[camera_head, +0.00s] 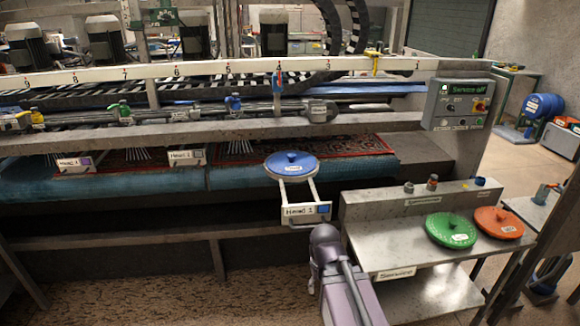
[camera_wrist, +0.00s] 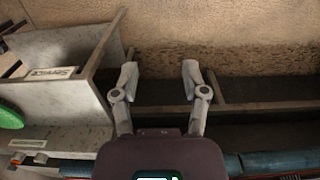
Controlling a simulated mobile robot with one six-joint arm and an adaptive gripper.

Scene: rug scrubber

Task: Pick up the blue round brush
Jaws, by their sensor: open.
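The blue round brush (camera_head: 291,163) is a flat blue disc with a pale rim and a small raised centre. The blue brush does not show in the wrist view. In the head view my arm rises from the bottom, below and right of the bracket; my fingers cannot be made out there.
A grey service table (camera_head: 385,240) stands right of the bracket, holding a green round brush (camera_head: 451,230) and an orange round brush (camera_head: 498,222). A control box (camera_head: 459,103) hangs above it. The machine's long beam (camera_head: 200,131) runs behind the blue brush. Floor at lower left is clear.

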